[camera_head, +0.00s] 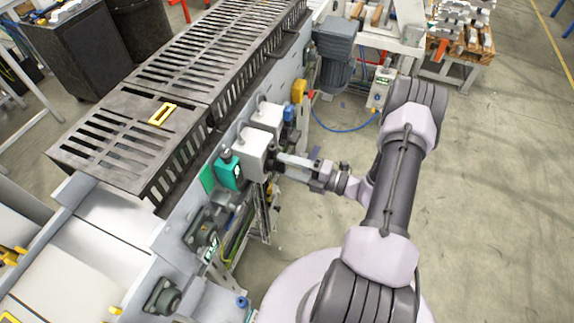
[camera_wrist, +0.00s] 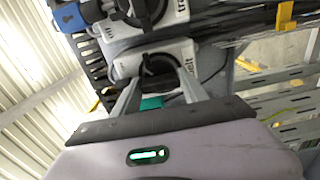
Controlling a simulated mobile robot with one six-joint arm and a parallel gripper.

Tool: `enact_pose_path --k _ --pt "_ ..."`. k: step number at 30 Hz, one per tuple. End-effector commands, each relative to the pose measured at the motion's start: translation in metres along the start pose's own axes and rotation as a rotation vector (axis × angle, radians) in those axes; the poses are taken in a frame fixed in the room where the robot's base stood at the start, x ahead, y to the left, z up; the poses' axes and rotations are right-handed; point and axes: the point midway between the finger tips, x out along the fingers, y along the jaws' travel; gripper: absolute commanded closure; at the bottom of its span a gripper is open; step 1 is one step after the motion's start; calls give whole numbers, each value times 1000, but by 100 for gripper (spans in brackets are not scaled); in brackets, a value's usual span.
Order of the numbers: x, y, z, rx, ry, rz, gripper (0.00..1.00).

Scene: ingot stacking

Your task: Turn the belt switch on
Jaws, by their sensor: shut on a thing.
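The belt switch is a pale box (camera_head: 249,152) on the side of the conveyor. In the wrist view its face (camera_wrist: 187,60) carries partly readable lettering that looks like "belt". A dark round knob (camera_wrist: 158,64) sits on that face. My gripper (camera_head: 278,161) reaches it from the right. In the wrist view the two fingers of my gripper (camera_wrist: 160,82) stand on either side of the knob, shut on it. The knob's exact turn angle is hard to tell, as the fingers partly hide it.
A second pale switch box (camera_head: 266,116) with its own knob (camera_wrist: 147,10) sits close beside the first. A green box (camera_head: 229,170) is on the other side. The slatted conveyor (camera_head: 125,135) runs along the left. Open floor (camera_head: 490,220) lies to the right.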

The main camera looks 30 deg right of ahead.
Motion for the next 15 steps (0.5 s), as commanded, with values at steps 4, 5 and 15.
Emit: enact_pose_path --k 4,5,15 --pt "0 0 0 2 1 0 30" --pt "0 0 0 2 1 0 27" --pt "0 -2 0 -77 0 0 27"
